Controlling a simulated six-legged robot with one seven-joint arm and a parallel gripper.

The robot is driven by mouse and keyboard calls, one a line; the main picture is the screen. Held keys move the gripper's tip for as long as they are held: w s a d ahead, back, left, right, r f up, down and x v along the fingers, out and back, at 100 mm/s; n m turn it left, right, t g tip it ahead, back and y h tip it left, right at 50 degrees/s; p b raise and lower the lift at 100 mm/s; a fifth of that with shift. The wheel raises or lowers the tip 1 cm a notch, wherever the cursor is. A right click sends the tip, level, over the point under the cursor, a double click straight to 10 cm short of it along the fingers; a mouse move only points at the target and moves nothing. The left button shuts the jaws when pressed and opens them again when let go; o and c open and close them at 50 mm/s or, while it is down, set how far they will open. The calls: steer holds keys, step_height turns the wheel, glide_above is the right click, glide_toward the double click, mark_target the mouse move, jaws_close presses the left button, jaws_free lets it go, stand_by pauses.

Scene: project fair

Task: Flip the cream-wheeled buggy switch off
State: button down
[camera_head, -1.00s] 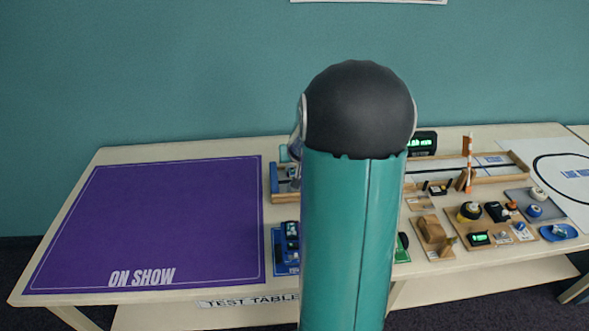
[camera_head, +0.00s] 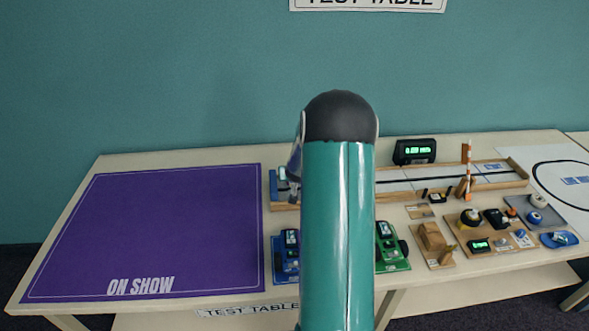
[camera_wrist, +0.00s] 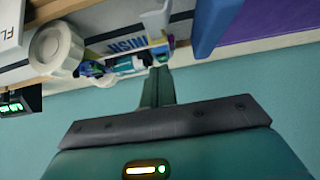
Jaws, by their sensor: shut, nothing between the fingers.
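The cream-wheeled buggy shows in the wrist view, with a large cream wheel (camera_wrist: 58,48) at upper left and smaller light wheels nearby. Its body is partly hidden, and I cannot make out its switch position. My gripper (camera_wrist: 160,72) is shut and empty. Its tip is close to small blue and orange parts by the FINISH lettering; whether it touches them I cannot tell. In the head view my arm hides most of the left end of the track, where a blue and pale thing (camera_head: 280,175) shows.
A blue unit (camera_head: 287,255) and a green one (camera_head: 392,250) stand in front of the wooden track (camera_head: 450,190). A lit display (camera_head: 414,151) stands behind the track. Several small devices fill the right side. The purple mat (camera_head: 150,225) at left is clear.

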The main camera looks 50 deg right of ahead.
steer(key=shift+f, duration=0.35)
steer(key=shift+s+a+f, duration=0.1)
steer(key=shift+f, duration=0.45)
steer(key=shift+r, duration=0.85)
